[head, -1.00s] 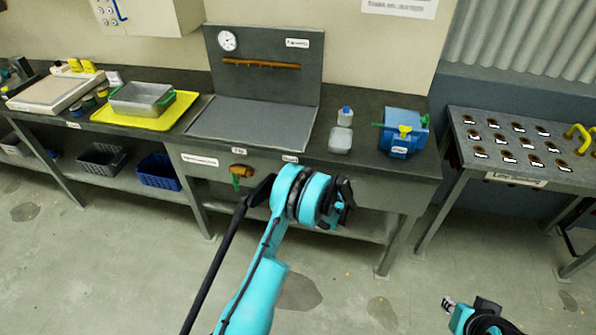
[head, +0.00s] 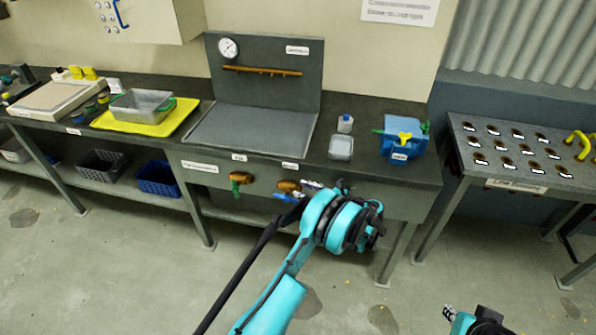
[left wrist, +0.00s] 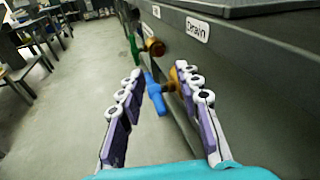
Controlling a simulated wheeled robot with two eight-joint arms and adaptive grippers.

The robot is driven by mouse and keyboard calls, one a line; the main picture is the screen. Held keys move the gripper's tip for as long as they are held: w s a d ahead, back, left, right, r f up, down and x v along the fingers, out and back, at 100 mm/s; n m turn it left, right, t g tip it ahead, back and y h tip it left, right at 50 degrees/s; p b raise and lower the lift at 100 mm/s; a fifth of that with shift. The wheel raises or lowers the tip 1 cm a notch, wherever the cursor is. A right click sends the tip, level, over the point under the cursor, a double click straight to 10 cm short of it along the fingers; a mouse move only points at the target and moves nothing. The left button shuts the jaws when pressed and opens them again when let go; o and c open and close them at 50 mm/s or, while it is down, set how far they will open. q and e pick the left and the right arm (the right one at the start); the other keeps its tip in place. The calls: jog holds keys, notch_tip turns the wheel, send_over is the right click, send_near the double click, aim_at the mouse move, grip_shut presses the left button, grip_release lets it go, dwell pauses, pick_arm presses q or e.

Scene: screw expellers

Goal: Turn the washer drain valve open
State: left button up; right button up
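The drain valve has a brass body and a blue handle (left wrist: 155,92). It is on the bench front below the "Drain" label (left wrist: 197,30). In the head view its brass body (head: 288,186) shows just left of my left gripper (head: 312,184). In the left wrist view my left gripper (left wrist: 160,72) is open, with the blue handle between its fingers. The right-hand finger overlaps the brass body; I cannot tell whether they touch. My right gripper (head: 448,312) is low at the right, partly seen and too small to judge.
A second brass valve with a green handle (head: 236,188) is to the left on the same bench front (head: 400,203). Above are a blue device (head: 402,146) and a yellow tray (head: 186,117). A rack table (head: 520,180) stands right. The floor in front is clear.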

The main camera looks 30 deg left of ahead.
pick_arm(q)
notch_tip(320, 180, up, 11)
jog(key=s+n+t+h+p, duration=0.2)
jog(key=n+h, duration=0.1)
jog(key=h, duration=0.1)
jog(key=s+d+r+n+t+h+p, duration=0.1)
jog(key=s+d+r+n+h+p, duration=0.1)
jog(key=s+r, duration=0.6)
jog(key=shift+s+d+r+n+h, duration=0.2)
jog(key=shift+s+d+n+h, duration=0.4)
jog(key=shift+n+h, duration=0.95)
jog(key=shift+a, duration=0.1)
